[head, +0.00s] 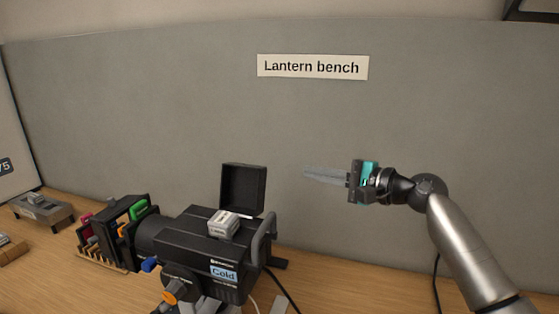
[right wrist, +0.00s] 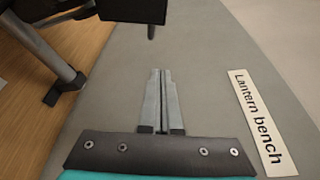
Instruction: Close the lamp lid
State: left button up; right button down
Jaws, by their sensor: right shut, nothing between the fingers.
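The black lamp (head: 205,250) stands on the wooden bench, with a "Cold" label on its side. Its lid (head: 243,188) stands open and upright at the back of the housing. A small grey block (head: 223,223) sits on top of the lamp in front of the lid. My right gripper (head: 307,174) is shut and empty, in the air to the right of the lid and apart from it. Its fingers point left in the head view. In the right wrist view the closed fingertips (right wrist: 160,72) point toward a dark part at the top edge. My left gripper is not in view.
A rack with coloured filter holders (head: 120,230) stands left of the lamp. A grey fader box (head: 42,211) is farther left. A grey panel with a "Lantern bench" sign (head: 313,67) rises behind. A dark cable (head: 285,289) runs from the lamp. The bench (head: 375,285) right of it is mostly clear.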

aim_at(247, 187)
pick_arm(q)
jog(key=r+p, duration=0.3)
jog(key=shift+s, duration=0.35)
pick_arm(e)
jog(key=w+a, duration=0.2)
jog(key=a, duration=0.7)
jog(key=shift+w+r, duration=0.2)
jog(key=shift+w, duration=0.05)
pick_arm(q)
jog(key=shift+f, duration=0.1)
